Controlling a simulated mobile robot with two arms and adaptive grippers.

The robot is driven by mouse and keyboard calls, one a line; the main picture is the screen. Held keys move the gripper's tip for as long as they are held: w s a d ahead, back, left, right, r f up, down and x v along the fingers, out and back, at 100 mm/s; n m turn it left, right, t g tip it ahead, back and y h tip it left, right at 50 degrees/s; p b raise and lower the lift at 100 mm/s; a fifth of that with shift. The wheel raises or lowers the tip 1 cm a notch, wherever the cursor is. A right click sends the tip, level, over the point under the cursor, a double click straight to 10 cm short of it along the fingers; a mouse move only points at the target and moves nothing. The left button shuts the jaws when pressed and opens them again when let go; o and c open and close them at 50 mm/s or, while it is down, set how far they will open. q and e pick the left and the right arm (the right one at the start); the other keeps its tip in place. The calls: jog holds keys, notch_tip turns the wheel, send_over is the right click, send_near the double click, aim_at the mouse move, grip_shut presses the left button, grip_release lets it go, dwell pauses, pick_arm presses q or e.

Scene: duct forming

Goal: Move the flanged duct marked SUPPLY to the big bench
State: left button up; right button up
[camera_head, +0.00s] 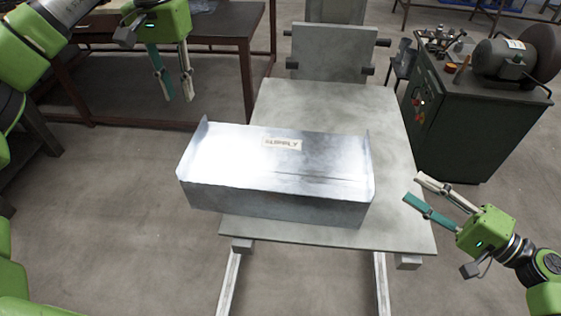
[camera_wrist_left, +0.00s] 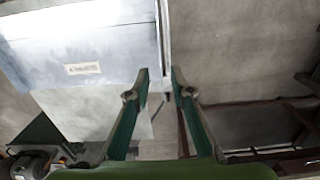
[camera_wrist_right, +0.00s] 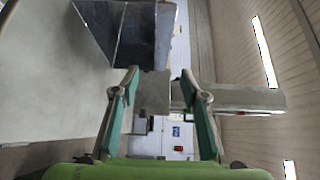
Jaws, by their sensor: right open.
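The flanged duct (camera_head: 270,165) is a shiny sheet-metal piece with upturned flanges at both ends and a SUPPLY label on top. It lies crosswise on a grey table (camera_head: 340,105). The duct also shows in the left wrist view (camera_wrist_left: 90,40) and in the right wrist view (camera_wrist_right: 135,35). My left gripper (camera_head: 177,99) is partly open and empty, above and beyond the duct's left end. My right gripper (camera_head: 413,187) is open and empty, to the right of the duct's right flange and apart from it. A large dark-topped bench (camera_head: 232,20) stands at the back left.
A dark green cabinet (camera_head: 470,125) with a grinder (camera_head: 505,60) on top stands at the right. A grey upright plate (camera_head: 333,52) rises behind the grey table. Bare concrete floor (camera_head: 110,215) lies to the left of the table.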

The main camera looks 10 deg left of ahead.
aim_at(370, 160)
pick_arm(q)
jog(key=f, duration=1.3)
jog(key=shift+s+f, duration=0.3)
jog(key=shift+s, duration=0.1)
pick_arm(e)
jog(key=x, duration=1.3)
jog(key=shift+s+a+r, duration=0.1)
jog(key=shift+a, duration=0.2)
pick_arm(q)
jog(key=c, duration=0.3)
pick_arm(e)
jog(key=shift+c, duration=1.4)
pick_arm(q)
grip_shut()
pick_arm(e)
grip_shut()
pick_arm(q)
jog(key=shift+w+r, duration=0.1)
jog(key=shift+r, duration=0.1)
pick_arm(e)
jog(key=shift+r, duration=0.2)
